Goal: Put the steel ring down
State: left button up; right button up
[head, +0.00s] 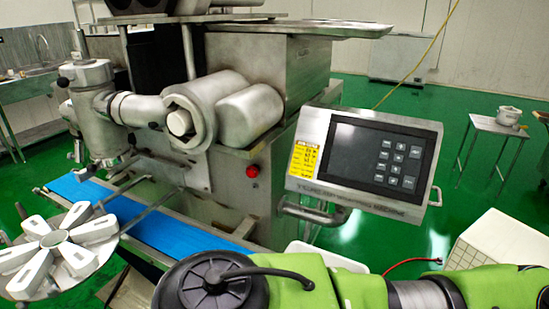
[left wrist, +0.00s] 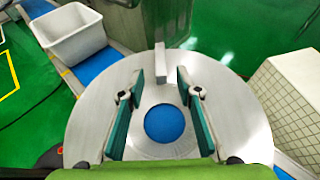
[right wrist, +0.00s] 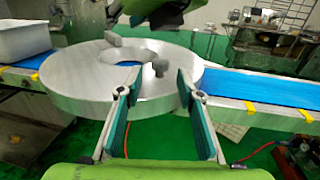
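The steel ring is a wide, flat metal disc with a round centre hole; it fills the middle of the left wrist view (left wrist: 235,115) and also shows in the right wrist view (right wrist: 65,88). Blue belt shows through its hole. Small upright grips stand on its face. My left gripper (left wrist: 159,82) is open, its fingers apart on either side of one grip. My right gripper (right wrist: 148,82) is open over the ring's near edge, with a grip between its fingers. I cannot tell whether the ring touches the belt. The ring and both grippers are out of sight in the head view.
The blue conveyor belt (right wrist: 265,86) runs under the ring, which overhangs its edge. A white bin (left wrist: 68,38) sits on the belt. The machine's control panel (head: 365,160) stands above my arm in the head view.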

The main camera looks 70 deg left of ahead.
jog(key=v, duration=0.7)
dwell(0.5)
